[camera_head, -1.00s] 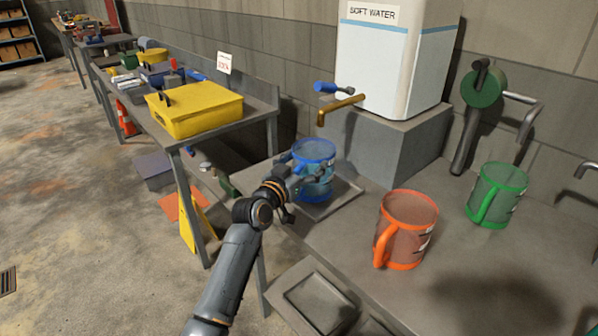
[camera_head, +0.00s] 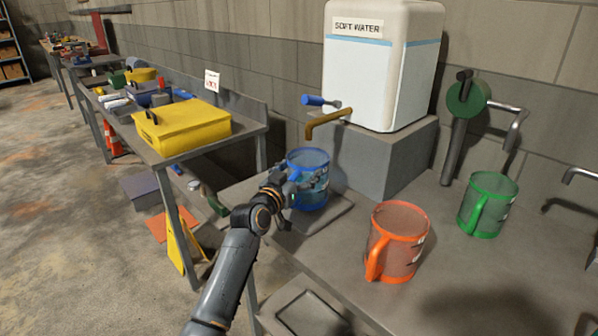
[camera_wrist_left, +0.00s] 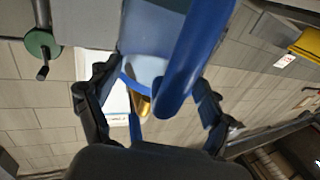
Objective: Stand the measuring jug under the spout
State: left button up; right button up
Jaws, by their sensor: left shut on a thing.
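The blue-rimmed clear measuring jug (camera_head: 309,192) is upright over the drip tray (camera_head: 335,212), below the tip of the brass spout (camera_head: 326,121). I cannot tell whether its base touches the tray. My left gripper (camera_head: 287,190) is shut on the jug at its left side. In the left wrist view the blue handle (camera_wrist_left: 196,52) runs between the fingers (camera_wrist_left: 150,105), and the spout (camera_wrist_left: 143,106) shows beyond it. The spout belongs to the white tank (camera_head: 375,75) labelled "SOFT WATER", which has a blue-handled tap (camera_head: 315,101). My right gripper is not in view.
An orange jug (camera_head: 399,243) and a green jug (camera_head: 489,203) stand on the bench to the right. A second tray (camera_head: 303,312) lies at the front edge. A green-wheeled pipe (camera_head: 466,99) stands by the wall. A yellow case (camera_head: 182,127) sits on the left table.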

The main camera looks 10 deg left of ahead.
pick_arm(q)
jog(key=shift+f+b, duration=0.35)
jog(key=shift+b, duration=0.05)
jog(key=o, duration=1.7)
jog(key=shift+o, duration=0.2)
jog(key=shift+s, duration=0.1)
jog(key=shift+f, duration=0.3)
jog(key=v, duration=1.2)
jog(key=shift+r, duration=0.25)
